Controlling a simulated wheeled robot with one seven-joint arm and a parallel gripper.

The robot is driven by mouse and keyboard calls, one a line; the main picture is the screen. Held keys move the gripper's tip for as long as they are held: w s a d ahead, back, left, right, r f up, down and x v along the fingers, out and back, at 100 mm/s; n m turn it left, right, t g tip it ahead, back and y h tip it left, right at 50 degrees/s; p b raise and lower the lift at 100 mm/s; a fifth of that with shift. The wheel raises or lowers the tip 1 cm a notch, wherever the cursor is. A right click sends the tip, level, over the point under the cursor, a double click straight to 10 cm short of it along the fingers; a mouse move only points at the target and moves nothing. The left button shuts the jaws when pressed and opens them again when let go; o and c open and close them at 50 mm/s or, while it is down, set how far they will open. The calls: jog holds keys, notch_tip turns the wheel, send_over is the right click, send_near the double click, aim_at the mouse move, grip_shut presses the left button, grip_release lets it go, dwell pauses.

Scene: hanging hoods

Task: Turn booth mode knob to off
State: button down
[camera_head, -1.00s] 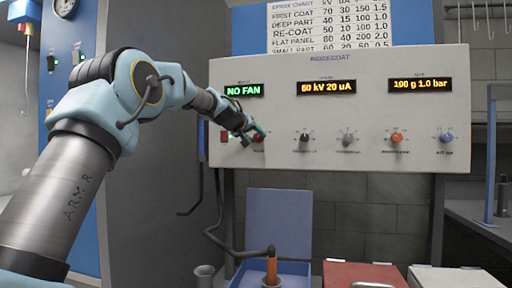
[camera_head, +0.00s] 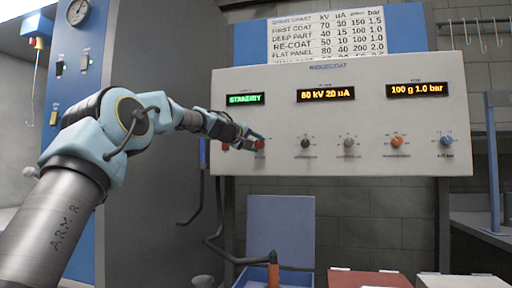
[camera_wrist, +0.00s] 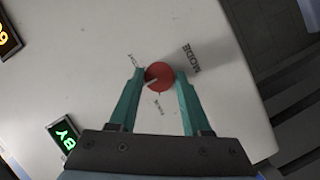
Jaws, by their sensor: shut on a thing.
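The red mode knob (camera_head: 260,143) is at the left end of the knob row on the pale control panel (camera_head: 345,178). In the wrist view the red knob (camera_wrist: 160,73) sits between my green fingertips, with the word MODE printed beside it. A pale pointer line on it points to the lower left, between two small labels too small to read surely. My gripper (camera_head: 255,139) is shut on this knob; its fingertips also show in the wrist view (camera_wrist: 160,75). The green display (camera_head: 245,99) above the knob reads STANDBY.
Further right on the panel are a black knob (camera_head: 305,143), a grey knob (camera_head: 348,143), an orange knob (camera_head: 397,142) and a blue knob (camera_head: 446,141). Two amber displays sit above them. An open blue box (camera_head: 280,222) stands below the panel.

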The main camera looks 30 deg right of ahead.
dwell(0.3)
jog(key=shift+c, duration=1.8)
grip_release()
jog(key=b+v, duration=0.4)
jog(key=v, duration=0.6)
jog(key=shift+s+a+b, duration=0.25)
jog(key=shift+a+b, duration=0.05)
jog(key=shift+b, duration=0.1)
